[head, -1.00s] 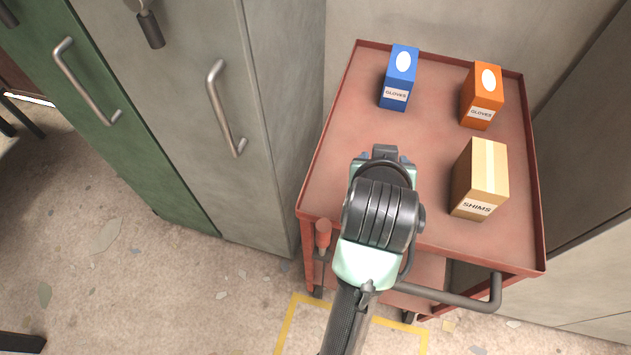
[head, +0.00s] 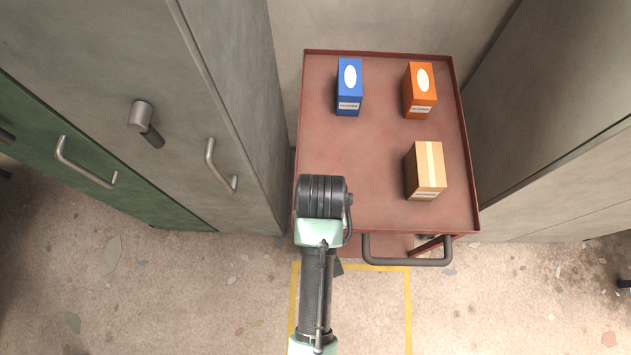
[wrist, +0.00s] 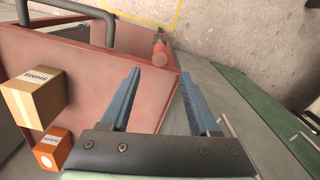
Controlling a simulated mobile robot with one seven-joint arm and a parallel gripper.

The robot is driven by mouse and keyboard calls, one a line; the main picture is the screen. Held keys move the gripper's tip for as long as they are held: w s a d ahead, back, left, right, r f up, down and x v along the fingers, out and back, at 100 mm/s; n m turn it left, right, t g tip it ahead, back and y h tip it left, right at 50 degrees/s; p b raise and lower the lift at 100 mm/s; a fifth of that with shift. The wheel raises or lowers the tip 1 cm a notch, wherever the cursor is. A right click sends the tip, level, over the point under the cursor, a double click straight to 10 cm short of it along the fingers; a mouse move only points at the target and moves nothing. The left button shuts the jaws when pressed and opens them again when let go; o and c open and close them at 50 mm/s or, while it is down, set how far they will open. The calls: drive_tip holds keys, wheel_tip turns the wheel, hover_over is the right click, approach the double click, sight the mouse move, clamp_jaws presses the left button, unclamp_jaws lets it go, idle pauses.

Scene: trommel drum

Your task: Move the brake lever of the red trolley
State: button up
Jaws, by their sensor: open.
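The red trolley (head: 370,150) stands between cabinets in the head view, its flat top facing up. In the wrist view the trolley (wrist: 100,65) fills the left side. The brake lever (wrist: 160,53), with a rounded red grip, shows at the trolley's front corner. It appears just beyond and between my fingertips, and I cannot tell the exact gap. My gripper (wrist: 160,74) is open, its two blue fingers apart with nothing between them. In the head view my arm covers the trolley's front left corner, hiding the lever and my fingers.
A blue box (head: 349,88), an orange box (head: 420,92) and a cardboard shims box (head: 427,170) stand on the trolley. A dark push handle (head: 406,258) juts from its front. Grey cabinet (head: 225,110) stands left. Yellow floor lines (head: 409,310) lie in front; the floor around is clear.

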wheel_tip(320, 180, down, 12)
drive_tip(key=shift+f+p, duration=0.25)
drive_tip(key=shift+p, duration=0.1)
clamp_jaws()
idle(0.4)
idle(1.2)
